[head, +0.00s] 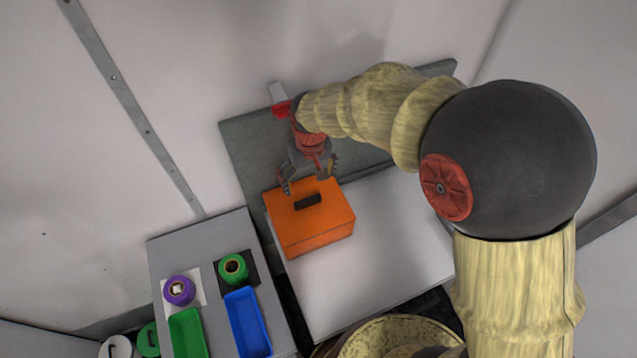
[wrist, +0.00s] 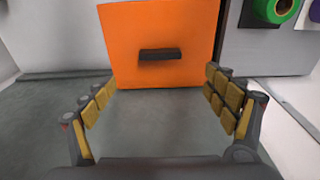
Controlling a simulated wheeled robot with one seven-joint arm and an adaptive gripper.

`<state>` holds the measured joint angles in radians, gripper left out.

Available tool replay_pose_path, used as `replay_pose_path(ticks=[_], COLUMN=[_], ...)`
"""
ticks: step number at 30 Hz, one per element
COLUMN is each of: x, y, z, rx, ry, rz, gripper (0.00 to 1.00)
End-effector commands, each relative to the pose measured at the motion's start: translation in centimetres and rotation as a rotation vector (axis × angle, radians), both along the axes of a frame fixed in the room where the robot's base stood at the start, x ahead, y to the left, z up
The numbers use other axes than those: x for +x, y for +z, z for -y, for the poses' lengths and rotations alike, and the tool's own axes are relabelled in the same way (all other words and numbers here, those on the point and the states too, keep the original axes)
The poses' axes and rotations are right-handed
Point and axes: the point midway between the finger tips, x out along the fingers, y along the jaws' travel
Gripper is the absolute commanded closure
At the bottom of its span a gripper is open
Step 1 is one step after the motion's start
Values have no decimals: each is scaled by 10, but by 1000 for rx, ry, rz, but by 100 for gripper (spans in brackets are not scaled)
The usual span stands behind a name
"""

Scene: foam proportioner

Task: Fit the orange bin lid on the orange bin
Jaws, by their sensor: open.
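The orange bin (head: 320,245) stands on the white table, near its far left corner. The orange bin lid (head: 328,212) lies flat on top of it, with a dark bar handle (head: 308,201) in the middle. I cannot tell whether the lid is fully seated. My gripper (head: 307,181) is open and empty at the far edge of the lid, fingers spread. In the wrist view the lid (wrist: 190,28) and its handle (wrist: 160,54) lie ahead, with the handle between the directions of the two fingers but apart from them.
A grey side table at left holds a purple spool (head: 179,290), a green spool (head: 234,267), a green tray (head: 188,333) and a blue tray (head: 247,322). The white table (head: 390,250) is clear right of the bin. A grey panel (head: 243,150) lies behind it.

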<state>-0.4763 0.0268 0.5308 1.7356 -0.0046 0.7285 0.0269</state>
Motion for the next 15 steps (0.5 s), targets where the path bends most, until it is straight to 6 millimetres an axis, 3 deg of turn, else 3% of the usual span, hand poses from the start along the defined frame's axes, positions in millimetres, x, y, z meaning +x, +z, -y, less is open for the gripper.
replay_pose_path(ticks=[8,11,15], x=[0,-1,-13], y=[7,26,74], z=[3,17,57], rx=[2,11,32], ry=[-5,-26,-88], rz=[5,22,70], gripper=[14,14,14])
